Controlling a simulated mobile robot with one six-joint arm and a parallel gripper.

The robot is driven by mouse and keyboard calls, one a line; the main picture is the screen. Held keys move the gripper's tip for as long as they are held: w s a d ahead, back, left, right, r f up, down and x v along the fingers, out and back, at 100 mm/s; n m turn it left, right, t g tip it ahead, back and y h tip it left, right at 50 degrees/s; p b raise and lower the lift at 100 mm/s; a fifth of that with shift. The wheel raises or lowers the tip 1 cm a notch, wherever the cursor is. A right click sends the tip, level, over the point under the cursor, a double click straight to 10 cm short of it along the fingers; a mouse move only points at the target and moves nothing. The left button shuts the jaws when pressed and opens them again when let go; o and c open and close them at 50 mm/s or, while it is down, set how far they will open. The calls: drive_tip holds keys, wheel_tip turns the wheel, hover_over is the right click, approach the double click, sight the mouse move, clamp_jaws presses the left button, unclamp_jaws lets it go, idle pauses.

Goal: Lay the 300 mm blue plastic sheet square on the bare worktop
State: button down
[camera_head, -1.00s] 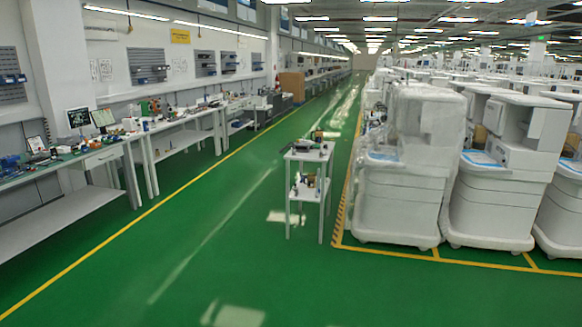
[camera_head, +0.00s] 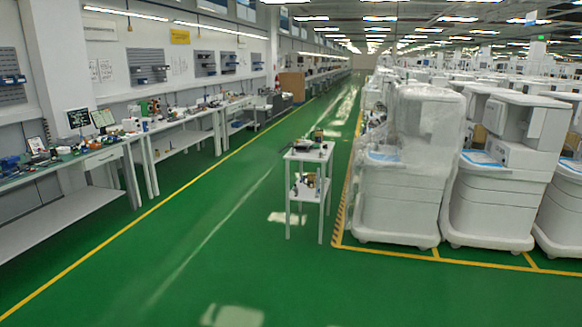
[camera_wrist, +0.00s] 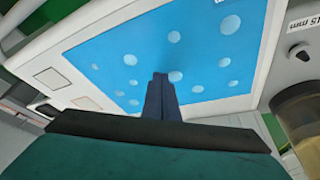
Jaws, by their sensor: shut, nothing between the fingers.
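In the wrist view, a flat blue sheet (camera_wrist: 110,65) with several pale round spots lies on a white worktop (camera_wrist: 258,50). White rim shows along its right and lower left sides; its top edge is cut off by the frame, so I cannot tell its full outline. My gripper (camera_wrist: 160,76) is shut and empty, its dark fingers over the sheet's lower middle. I cannot tell whether the fingertips touch it. The gripper is not visible in the head view. There, carts (camera_head: 397,205) at right carry blue patches (camera_head: 482,158) on their tops.
In the head view, a small white trolley (camera_head: 309,154) stands on the green floor, with benches (camera_head: 62,165) at left. The middle aisle is open.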

drive_tip(key=shift+r+p, duration=0.85)
drive_tip(key=shift+r, duration=1.95)
drive_tip(key=shift+r, duration=0.1)
drive_tip(key=b+v, duration=0.4)
drive_tip(key=v, duration=0.9)
drive_tip(key=shift+a+r, duration=0.2)
drive_tip(key=shift+r, duration=0.05)
drive_tip(key=shift+w, duration=0.1)
